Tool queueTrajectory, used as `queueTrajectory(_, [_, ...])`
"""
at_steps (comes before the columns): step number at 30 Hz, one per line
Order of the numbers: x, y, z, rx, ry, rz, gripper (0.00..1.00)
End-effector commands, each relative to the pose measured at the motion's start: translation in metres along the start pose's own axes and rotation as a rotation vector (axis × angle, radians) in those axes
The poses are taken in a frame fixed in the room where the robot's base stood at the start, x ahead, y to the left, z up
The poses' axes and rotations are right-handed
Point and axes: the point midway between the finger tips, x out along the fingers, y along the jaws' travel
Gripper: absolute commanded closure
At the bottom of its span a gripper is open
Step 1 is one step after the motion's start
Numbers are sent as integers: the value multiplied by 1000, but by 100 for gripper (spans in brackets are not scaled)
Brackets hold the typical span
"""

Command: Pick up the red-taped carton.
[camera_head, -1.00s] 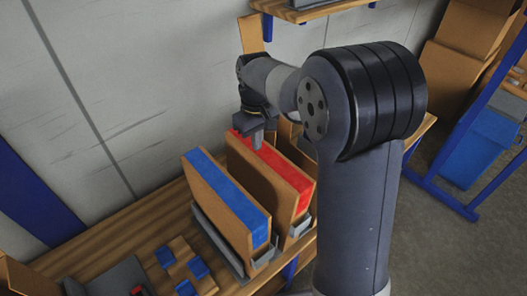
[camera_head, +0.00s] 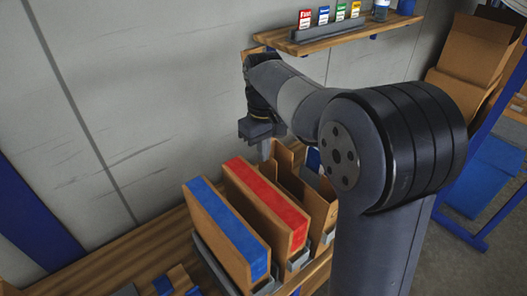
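The red-taped carton (camera_head: 264,207) is a tall, narrow brown box with a red strip along its top edge. It stands upright in a grey rack on the wooden bench, between a blue-taped carton (camera_head: 227,233) and an open brown carton. My gripper (camera_head: 265,152) hangs above the far end of the red-taped carton, near the wall, apart from it and with nothing visible in it. Its fingers are small and partly hidden, so their opening is unclear.
The open brown carton (camera_head: 316,208) stands close on the right. A wooden shelf (camera_head: 340,34) with small coloured labels is on the wall behind my arm. Cardboard boxes (camera_head: 470,58) and a blue frame stand at the right. Open space lies above the cartons.

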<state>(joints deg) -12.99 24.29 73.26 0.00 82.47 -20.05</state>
Motion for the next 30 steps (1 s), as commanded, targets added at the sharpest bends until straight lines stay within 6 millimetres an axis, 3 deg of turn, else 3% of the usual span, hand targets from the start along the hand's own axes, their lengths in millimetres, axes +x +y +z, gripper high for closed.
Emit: queueTrajectory(30, [0,0,0,0,0,0,20])
